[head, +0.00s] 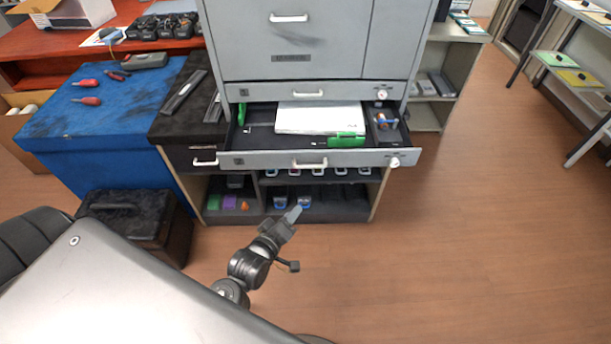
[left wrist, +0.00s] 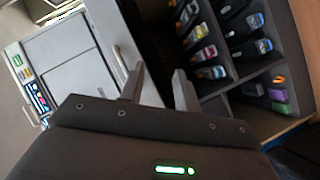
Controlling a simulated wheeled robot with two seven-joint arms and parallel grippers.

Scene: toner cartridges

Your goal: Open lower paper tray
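The lower paper tray (head: 255,160) of the grey printer (head: 235,40) stands pulled out in the head view. A white paper stack (head: 310,115) and green guides lie inside it. Its front has a pale handle (head: 310,164) in the middle. The upper tray (head: 260,93) above it is shut. My left gripper (head: 291,216) is below and in front of the tray front, apart from its handle. In the left wrist view its two fingers (left wrist: 158,86) are spread with nothing seen between them. My right gripper is not in view.
A cabinet with toner cartridges (head: 280,200) in compartments is under the tray. A black box (head: 140,218) stands at left, beside a blue-covered table (head: 60,125) with screwdrivers. A shelf unit (head: 450,75) is behind right. The wooden floor at right is free.

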